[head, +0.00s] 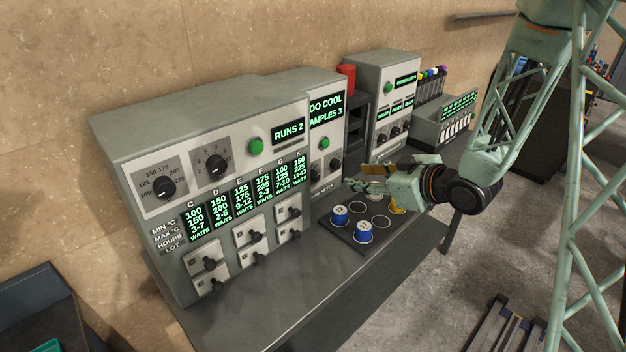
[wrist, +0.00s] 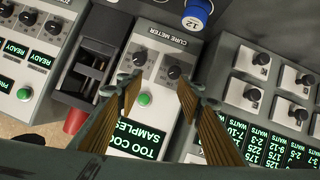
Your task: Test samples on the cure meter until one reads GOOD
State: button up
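The cure meter (head: 325,125) is a grey cabinet in the middle of the bench, its green display reading "TOO COOL" and "SAMPLES 3". In the wrist view the cure meter (wrist: 163,60) faces me with two dark knobs and a green button (wrist: 144,99). My gripper (head: 362,178) is in front of the meter, above the sample tray; in the wrist view my gripper (wrist: 158,90) has its fingers apart with nothing held between them. Two blue samples with white tops (head: 340,215) (head: 364,233) stand on the dark tray (head: 352,246).
A large oven panel (head: 225,135) left of the meter shows "RUNS 2" and several compartments with lot readouts. A press cabinet (head: 372,62) and a red cylinder (head: 347,78) stand to the right. The front bench top (head: 260,310) is clear.

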aim_at(316, 177)
jog(key=shift+s+a+f+n+y, duration=0.15)
jog(key=shift+a+f+y, duration=0.1)
jog(key=shift+a, duration=0.3)
jog(key=shift+s+a+f+n+y, duration=0.15)
jog(key=shift+a+f+y, duration=0.15)
jog(key=shift+a, duration=0.25)
jog(key=shift+s+a+f+y, duration=0.15)
jog(key=shift+a+f+y, duration=0.1)
jog(key=shift+a, duration=0.3)
jog(key=shift+w, duration=0.1)
jog(key=shift+b+x, duration=0.4)
jog(key=shift+x, duration=6.35)
jog(key=shift+f, duration=0.15)
jog(key=shift+c, duration=0.4)
jog(key=c, duration=0.8)
